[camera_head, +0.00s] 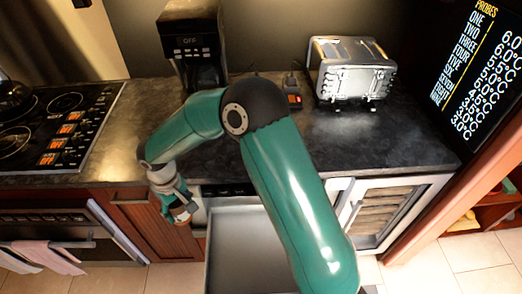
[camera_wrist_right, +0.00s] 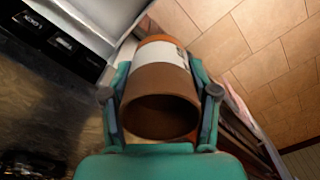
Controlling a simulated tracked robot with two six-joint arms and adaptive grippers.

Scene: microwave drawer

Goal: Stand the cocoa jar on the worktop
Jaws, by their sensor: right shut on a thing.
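The cocoa jar (camera_wrist_right: 162,82) is brown with a white label band and an orange-brown far end. A dark round end faces the wrist camera. My right gripper (camera_wrist_right: 160,93) is shut on it, one finger on each side. In the head view the right gripper (camera_head: 176,200) is just in front of the worktop's front edge, by the left side of the open drawer. The dark stone worktop (camera_head: 340,141) runs behind the arm. My left gripper is not in view.
The open grey drawer (camera_head: 235,245) juts out below the worktop. A coffee maker (camera_head: 193,45) and a silver toaster (camera_head: 352,72) stand at the back. A hob (camera_head: 45,120) is at the left. Clear worktop shows between hob and coffee maker, and in front of the toaster.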

